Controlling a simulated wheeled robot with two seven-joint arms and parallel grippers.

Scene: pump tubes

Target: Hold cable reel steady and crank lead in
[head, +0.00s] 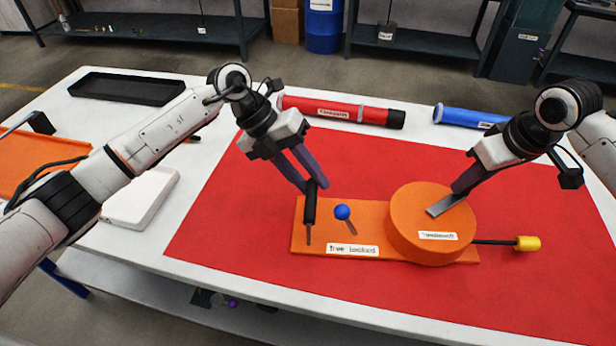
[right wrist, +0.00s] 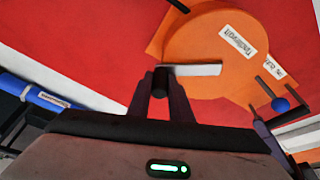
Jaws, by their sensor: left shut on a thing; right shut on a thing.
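The cable reel is a round orange drum (head: 415,222) on a flat orange base (head: 375,244). A black handle (head: 309,208) stands at the base's left end, and my left gripper (head: 316,184) is shut on its upper part. A grey crank arm (head: 446,205) lies across the drum's top. My right gripper (head: 460,190) is shut at its outer end; the right wrist view shows a dark crank knob (right wrist: 160,90) between the fingers. A short black lead (head: 494,242) runs out right from the drum to a yellow end piece (head: 527,243).
A blue ball (head: 342,212) on a thin stem is between handle and drum. The reel is on a red mat (head: 240,220). Red (head: 340,110) and blue (head: 470,117) tubes lie behind. A black tray (head: 125,88) and white box (head: 141,197) are left. Mat in front is clear.

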